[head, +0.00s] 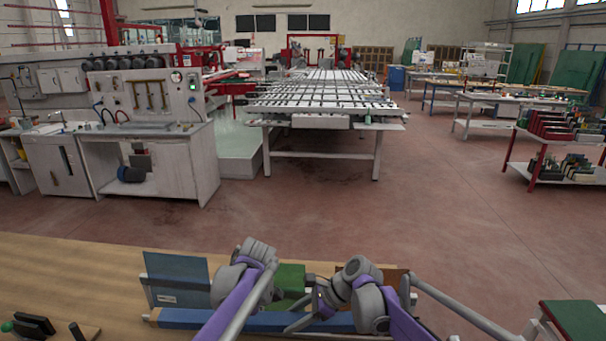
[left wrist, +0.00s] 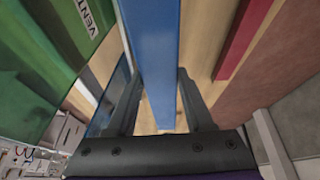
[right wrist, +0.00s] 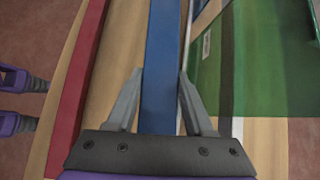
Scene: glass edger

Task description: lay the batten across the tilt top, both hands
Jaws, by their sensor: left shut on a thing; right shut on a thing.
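The batten is a long blue bar (head: 180,319) lying left to right, low in the head view, partly hidden by my arms. In the left wrist view the batten (left wrist: 155,40) runs between the fingers of my left gripper (left wrist: 157,85), which is shut on it. In the right wrist view the batten (right wrist: 162,45) runs between the fingers of my right gripper (right wrist: 161,85), also shut on it. Wood shows beneath the batten in both wrist views; I cannot tell if it touches. I cannot pick out the tilt top with certainty.
The wooden bench (head: 60,265) carries a blue panel (head: 178,278), a green box (head: 290,278) and dark items (head: 34,325) at the left. A red strip (right wrist: 80,80) runs beside the batten. Open floor (head: 300,205) lies beyond the bench, before a long slatted table (head: 320,95).

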